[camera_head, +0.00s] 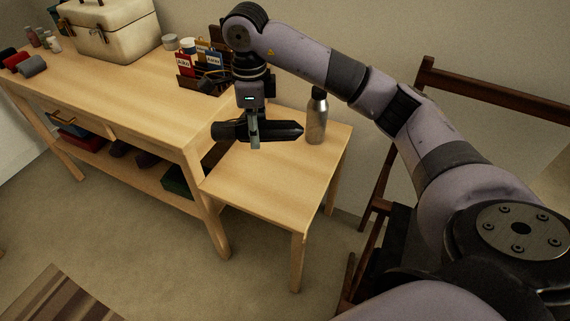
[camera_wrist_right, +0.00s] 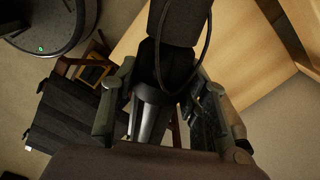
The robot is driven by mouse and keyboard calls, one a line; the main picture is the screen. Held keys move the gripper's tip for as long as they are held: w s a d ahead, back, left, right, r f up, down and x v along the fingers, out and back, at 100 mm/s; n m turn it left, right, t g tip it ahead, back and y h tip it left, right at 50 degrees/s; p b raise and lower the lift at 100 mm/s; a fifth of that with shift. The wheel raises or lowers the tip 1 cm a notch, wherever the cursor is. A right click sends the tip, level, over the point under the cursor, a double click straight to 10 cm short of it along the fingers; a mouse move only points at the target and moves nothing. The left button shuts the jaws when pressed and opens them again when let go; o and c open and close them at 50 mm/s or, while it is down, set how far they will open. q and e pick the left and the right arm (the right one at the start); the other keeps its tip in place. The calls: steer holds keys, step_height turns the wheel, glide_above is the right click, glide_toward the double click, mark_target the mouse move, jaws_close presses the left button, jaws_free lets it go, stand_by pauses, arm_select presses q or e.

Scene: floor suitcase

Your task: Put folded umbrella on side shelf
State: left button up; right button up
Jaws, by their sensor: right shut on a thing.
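The folded umbrella (camera_head: 287,130) is black and lies level, held crosswise in my right gripper (camera_head: 254,138). The gripper is shut on it around its middle and points down. The umbrella is over the back part of the low wooden side shelf (camera_head: 265,183); I cannot tell whether it touches the surface. In the right wrist view the dark umbrella (camera_wrist_right: 182,25) and its thin strap loop show between and beyond the fingers. My left gripper is out of view.
A metal bottle (camera_head: 316,120) stands on the side shelf close to the umbrella's right end. The taller workbench (camera_head: 120,88) adjoins on the left, with an organizer (camera_head: 205,78) and a cream case (camera_head: 108,30). A dark wooden frame (camera_head: 480,92) is at right. The shelf's front is clear.

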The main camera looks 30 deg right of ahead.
step_height(320, 180, down, 2)
steer(key=w+d+m+b, duration=0.2)
steer(key=m, duration=0.3)
steer(key=b, duration=0.2)
glide_toward(263, 189)
steer(key=shift+f+m+b, duration=0.3)
steer(key=shift+f+b, duration=0.35)
steer(key=shift+f, duration=0.25)
step_height(263, 189, down, 5)
steer(key=shift+r+b, duration=0.1)
steer(key=shift+b, duration=0.4)
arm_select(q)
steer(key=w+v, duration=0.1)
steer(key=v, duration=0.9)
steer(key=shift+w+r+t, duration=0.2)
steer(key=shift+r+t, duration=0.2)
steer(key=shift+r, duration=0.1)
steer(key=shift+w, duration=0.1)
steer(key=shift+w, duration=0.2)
arm_select(e)
steer(key=o, duration=1.4)
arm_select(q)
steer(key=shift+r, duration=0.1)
